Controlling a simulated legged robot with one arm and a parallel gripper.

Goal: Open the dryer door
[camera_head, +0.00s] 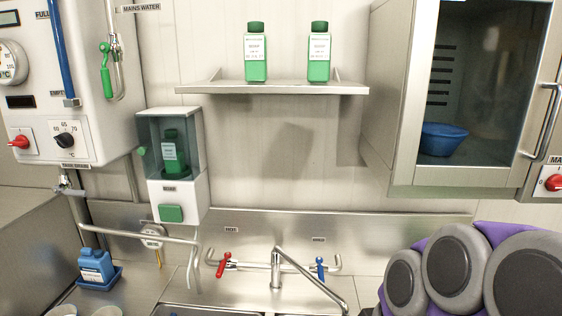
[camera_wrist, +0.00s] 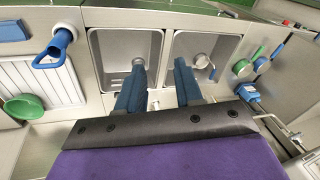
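The dryer appears to be the steel cabinet (camera_head: 395,95) high on the wall at the right of the head view. Its glass-fronted door (camera_head: 480,179) looks shut. A vertical bar handle (camera_head: 545,122) is at the door's right side. A blue bowl (camera_head: 443,139) shows inside through the glass. My gripper (camera_wrist: 159,64) shows only in the wrist view, with its two dark blue fingers spread apart and nothing between them. It points down over the sink, away from the dryer. The dryer is not in the wrist view.
A red knob (camera_head: 554,183) sits on a panel right of the dryer. A shelf (camera_head: 270,89) with two green bottles is left of it. A tap (camera_head: 277,270) rises below. The double sink (camera_wrist: 165,35) lies under my gripper, with a green bowl (camera_wrist: 25,107) at left.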

